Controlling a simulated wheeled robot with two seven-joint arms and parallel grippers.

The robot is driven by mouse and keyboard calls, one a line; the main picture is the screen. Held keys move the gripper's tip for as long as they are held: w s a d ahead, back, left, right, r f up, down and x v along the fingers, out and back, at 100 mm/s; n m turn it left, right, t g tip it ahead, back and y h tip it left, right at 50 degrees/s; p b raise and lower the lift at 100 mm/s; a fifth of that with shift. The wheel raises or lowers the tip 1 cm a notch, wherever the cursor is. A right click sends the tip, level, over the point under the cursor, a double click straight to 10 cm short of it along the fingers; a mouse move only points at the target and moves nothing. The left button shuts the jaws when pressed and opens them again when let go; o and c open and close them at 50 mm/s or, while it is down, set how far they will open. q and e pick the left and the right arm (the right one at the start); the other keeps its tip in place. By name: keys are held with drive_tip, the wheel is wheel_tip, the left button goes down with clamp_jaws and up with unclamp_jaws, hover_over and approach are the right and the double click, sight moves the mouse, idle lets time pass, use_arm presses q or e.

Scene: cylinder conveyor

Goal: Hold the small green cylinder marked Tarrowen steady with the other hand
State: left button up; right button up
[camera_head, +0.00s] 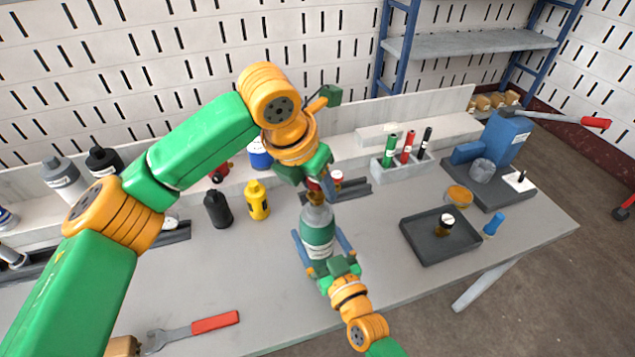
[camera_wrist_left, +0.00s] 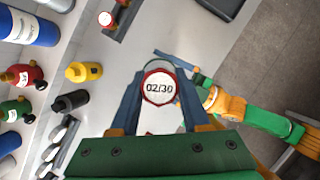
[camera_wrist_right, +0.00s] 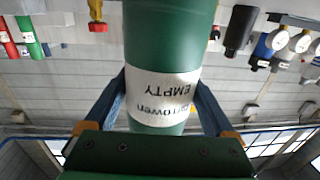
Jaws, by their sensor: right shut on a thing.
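The green cylinder (camera_head: 318,232) marked Tarrowen stands upright on the grey table. Its white label, reading "…rrowen" and "EMPTY", shows upside down in the right wrist view (camera_wrist_right: 162,98). My right gripper (camera_head: 323,246) is shut around its body from the front. My left gripper (camera_head: 316,186) is over the cylinder's top, its fingers apart on either side of the neck. In the left wrist view a round red-rimmed dial (camera_wrist_left: 159,88) reading "02/30" sits between these fingers. The left hand partly hides the cylinder's top in the head view.
A yellow bottle (camera_head: 257,200) and a black one (camera_head: 217,209) stand to the left. A dark tray (camera_head: 425,250) with a small brown jar (camera_head: 444,225) lies to the right. A red-handled wrench (camera_head: 195,328) lies at the front left.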

use_arm(q)
drive_tip(key=o, duration=1.1)
drive_tip(key=shift+r, duration=0.15)
wheel_tip(320, 180, up, 2)
drive_tip(key=shift+r, duration=0.1)
drive_tip(key=n+y, duration=0.1)
drive_tip(key=n, duration=0.2)
drive_tip(key=n+t+y, duration=0.1)
drive_tip(key=n, duration=0.2)
drive_tip(key=n+y, duration=0.1)
drive_tip(key=n, duration=0.2)
drive_tip(key=shift+s, duration=0.1)
drive_tip(key=n+y, duration=0.1)
drive_tip(key=n, duration=0.2)
drive_tip(key=shift+n, duration=0.4)
drive_tip(key=n+y, duration=0.1)
drive_tip(key=n, duration=0.1)
drive_tip(key=n+g+y, duration=0.1)
drive_tip(key=n, duration=0.2)
